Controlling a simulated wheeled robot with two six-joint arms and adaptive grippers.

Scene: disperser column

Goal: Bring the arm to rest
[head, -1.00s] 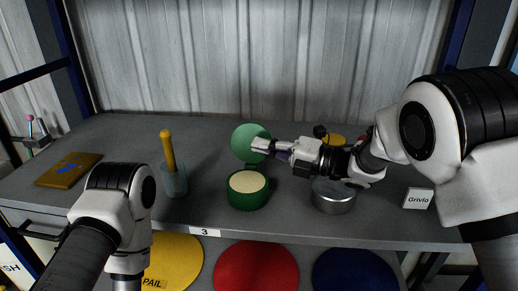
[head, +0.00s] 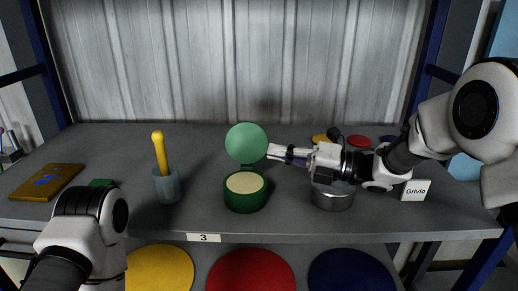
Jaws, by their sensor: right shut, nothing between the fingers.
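My right gripper (head: 273,152) is shut and empty. Its fingers point left, just right of the open green lid (head: 246,143) of a round green container (head: 246,198) with pale contents. Whether the fingertips touch the lid I cannot tell. My right arm comes in from the right, above a round metal tin (head: 332,198), and partly hides it. My left arm (head: 88,225) shows at the lower left; its gripper is out of view.
A clear cup (head: 167,188) with a yellow pestle-like stick (head: 159,150) stands left of the container. A yellow-brown board (head: 46,182) lies far left. A "Grivlo" card (head: 415,190) stands right. Yellow and red discs (head: 359,141) lie behind my right arm. Yellow, red and blue round lids (head: 250,272) show below the shelf edge.

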